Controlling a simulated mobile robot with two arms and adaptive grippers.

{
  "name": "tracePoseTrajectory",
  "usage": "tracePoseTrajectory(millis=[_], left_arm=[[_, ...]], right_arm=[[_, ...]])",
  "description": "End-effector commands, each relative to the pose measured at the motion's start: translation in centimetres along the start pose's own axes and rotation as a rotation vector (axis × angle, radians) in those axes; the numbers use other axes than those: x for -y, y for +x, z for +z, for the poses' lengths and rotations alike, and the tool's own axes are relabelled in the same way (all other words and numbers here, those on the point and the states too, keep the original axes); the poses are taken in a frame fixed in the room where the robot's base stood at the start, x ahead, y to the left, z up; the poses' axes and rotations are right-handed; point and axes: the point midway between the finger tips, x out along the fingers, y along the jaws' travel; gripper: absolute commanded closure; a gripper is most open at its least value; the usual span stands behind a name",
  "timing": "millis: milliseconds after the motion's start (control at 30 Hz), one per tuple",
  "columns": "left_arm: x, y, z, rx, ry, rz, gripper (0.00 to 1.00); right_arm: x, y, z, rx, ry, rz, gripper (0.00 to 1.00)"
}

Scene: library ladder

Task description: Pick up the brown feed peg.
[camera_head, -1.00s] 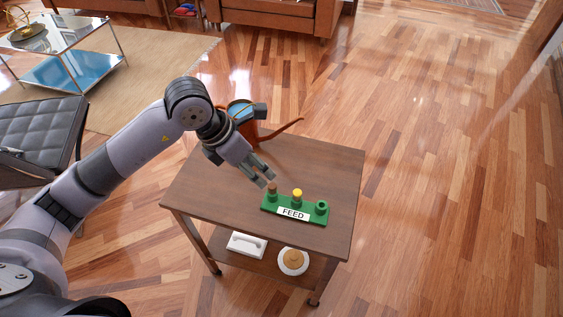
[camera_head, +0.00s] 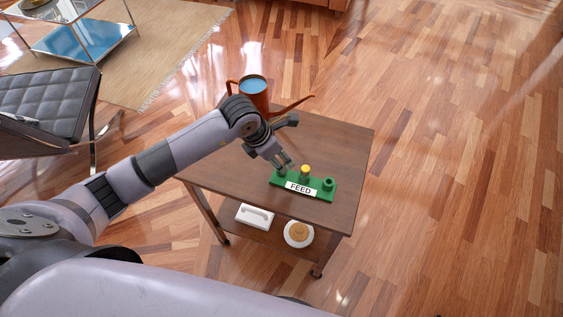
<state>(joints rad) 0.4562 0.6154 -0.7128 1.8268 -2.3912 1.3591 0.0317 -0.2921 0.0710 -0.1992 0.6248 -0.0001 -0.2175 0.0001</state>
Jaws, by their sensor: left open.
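The green feed rack (camera_head: 312,190) with a white FEED label stands on the small brown table (camera_head: 349,147). A yellow peg (camera_head: 305,170) stands upright in its middle socket, and the right socket (camera_head: 328,184) holds no visible peg. My left gripper (camera_head: 287,168) is open, pointing down at the left socket (camera_head: 278,177). Its fingers cover the place of the brown feed peg, so I cannot make out the peg or whether the fingers touch it. My right gripper is not in view.
An orange watering can (camera_head: 258,95) stands at the table's back left, close behind my left arm. A white box (camera_head: 254,215) and a round white dish (camera_head: 299,234) are on the lower shelf. A black chair (camera_head: 45,103) is at left; open floor lies right.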

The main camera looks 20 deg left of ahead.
Motion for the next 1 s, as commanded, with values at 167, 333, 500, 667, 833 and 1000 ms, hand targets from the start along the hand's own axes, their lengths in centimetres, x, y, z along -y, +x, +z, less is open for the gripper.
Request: tracePoseTrajectory(millis=[167,333,500,667,833,1000], left_arm=[[-0.4,2.5,-0.3,-0.003,-0.004,-0.004,0.56],[-0.5,4.1,-0.3,-0.001,-0.001,-0.001,0.56],[-0.5,4.3,-0.3,0.0,0.0,0.0,0.56],[-0.5,4.3,-0.3,0.0,0.0,0.0,0.63],[-0.5,4.2,-0.3,0.0,0.0,0.0,0.74],[-0.5,4.2,-0.3,0.0,0.0,0.0,0.86]], right_arm=[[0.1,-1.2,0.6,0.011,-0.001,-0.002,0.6],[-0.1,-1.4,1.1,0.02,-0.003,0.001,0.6],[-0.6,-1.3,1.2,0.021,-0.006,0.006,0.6],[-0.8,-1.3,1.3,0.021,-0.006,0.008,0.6],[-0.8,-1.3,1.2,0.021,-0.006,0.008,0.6],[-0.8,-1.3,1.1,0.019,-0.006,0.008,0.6]])
